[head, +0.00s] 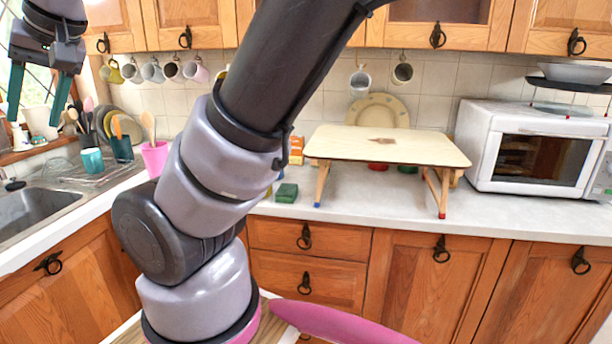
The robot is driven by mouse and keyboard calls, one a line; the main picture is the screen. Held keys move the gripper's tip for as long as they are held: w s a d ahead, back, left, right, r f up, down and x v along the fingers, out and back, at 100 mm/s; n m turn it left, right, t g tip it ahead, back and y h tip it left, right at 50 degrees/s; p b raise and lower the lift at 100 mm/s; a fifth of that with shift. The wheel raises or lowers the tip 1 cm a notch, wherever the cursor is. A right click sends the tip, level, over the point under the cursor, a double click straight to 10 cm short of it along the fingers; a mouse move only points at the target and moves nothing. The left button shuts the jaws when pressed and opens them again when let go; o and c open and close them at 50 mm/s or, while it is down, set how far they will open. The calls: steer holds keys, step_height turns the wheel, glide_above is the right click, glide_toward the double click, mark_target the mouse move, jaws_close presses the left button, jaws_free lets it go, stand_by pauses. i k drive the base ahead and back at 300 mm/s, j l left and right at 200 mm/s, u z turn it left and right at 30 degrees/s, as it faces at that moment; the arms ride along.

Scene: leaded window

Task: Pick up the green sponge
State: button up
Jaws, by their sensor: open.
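A small green sponge (287,193) lies on the light countertop, just right of my arm and left of the small wooden folding table. My gripper (39,98) is at the upper left of the head view, in front of the window. Its two dark teal fingers point down and stand apart, with nothing between them. It is far to the left of the sponge and higher up. My arm crosses the middle of the view and hides part of the counter beside the sponge.
The folding table (388,146) stands right of the sponge, its legs on the counter. A white microwave (487,150) is farther right. A pink cup (155,158) with utensils and a sink (35,215) are at left. Mugs hang along the tiled wall. The front counter strip is clear.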

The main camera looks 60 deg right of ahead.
mark_target(287, 193)
steer(key=z, duration=1.8)
